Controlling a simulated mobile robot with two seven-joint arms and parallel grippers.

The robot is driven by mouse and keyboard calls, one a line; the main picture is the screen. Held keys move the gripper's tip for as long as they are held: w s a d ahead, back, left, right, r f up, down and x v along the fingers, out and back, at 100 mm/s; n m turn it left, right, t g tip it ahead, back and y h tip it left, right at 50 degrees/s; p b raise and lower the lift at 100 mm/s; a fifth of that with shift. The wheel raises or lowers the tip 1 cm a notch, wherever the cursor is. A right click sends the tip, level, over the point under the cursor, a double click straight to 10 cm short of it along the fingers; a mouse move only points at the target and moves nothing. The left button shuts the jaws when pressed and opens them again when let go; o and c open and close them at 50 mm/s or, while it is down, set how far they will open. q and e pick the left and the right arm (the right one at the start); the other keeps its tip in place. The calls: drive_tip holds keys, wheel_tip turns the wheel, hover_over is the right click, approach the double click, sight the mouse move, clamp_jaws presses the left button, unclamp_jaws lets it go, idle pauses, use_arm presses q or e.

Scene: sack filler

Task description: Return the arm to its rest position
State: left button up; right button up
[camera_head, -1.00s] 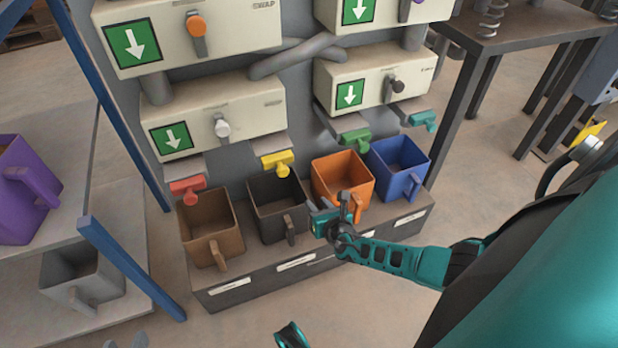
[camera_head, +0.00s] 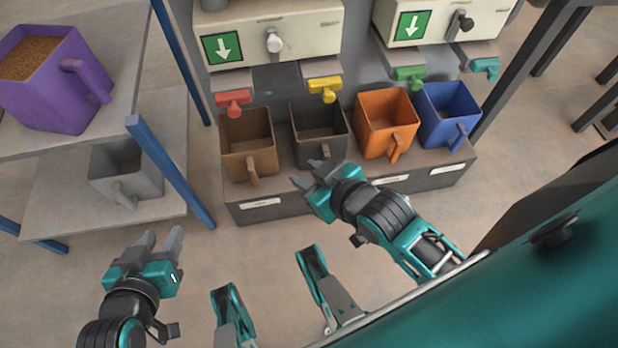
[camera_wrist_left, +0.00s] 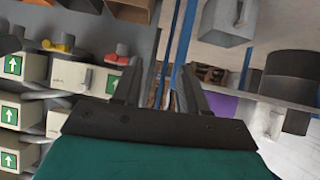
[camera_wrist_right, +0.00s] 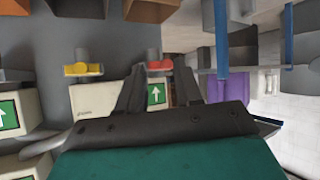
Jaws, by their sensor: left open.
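My left gripper (camera_head: 160,240) is at the lower left of the head view, above the floor, with its two fingers apart and nothing between them. My right gripper (camera_head: 308,173) is near the middle, with its fingers apart and empty. In the head view it overlaps the front of the black bin (camera_head: 320,133); I cannot tell how far apart they are. Both wrist views show parted fingers, the left pair (camera_wrist_left: 160,75) and the right pair (camera_wrist_right: 158,75), with no object held. My right arm is bent back toward my body.
A brown bin (camera_head: 248,150), an orange bin (camera_head: 386,125) and a blue bin (camera_head: 448,115) stand on a low grey ledge beneath coloured valves. A filled purple bin (camera_head: 50,90) and a grey bin (camera_head: 125,172) are on the left rack. Open floor lies in front.

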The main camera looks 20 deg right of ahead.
drive_tip(key=shift+s+a+m, duration=0.3)
drive_tip(key=shift+s+m, duration=0.3)
use_arm(q)
drive_tip(key=s+a+r+y+p, duration=0.1)
drive_tip(key=a+r+p, duration=0.3)
drive_tip(key=r+p, duration=0.9)
drive_tip(key=s+p, duration=0.1)
drive_tip(key=p, duration=0.6)
drive_tip(key=shift+r, duration=0.2)
use_arm(e)
drive_tip(key=s+d+r+h, duration=0.1)
drive_tip(key=d+r, duration=0.3)
drive_tip(key=r, duration=0.9)
drive_tip(key=shift+s+r, duration=0.3)
drive_tip(key=shift+s, duration=0.2)
use_arm(q)
drive_tip(key=shift+f, duration=0.1)
use_arm(e)
drive_tip(key=shift+f, duration=0.1)
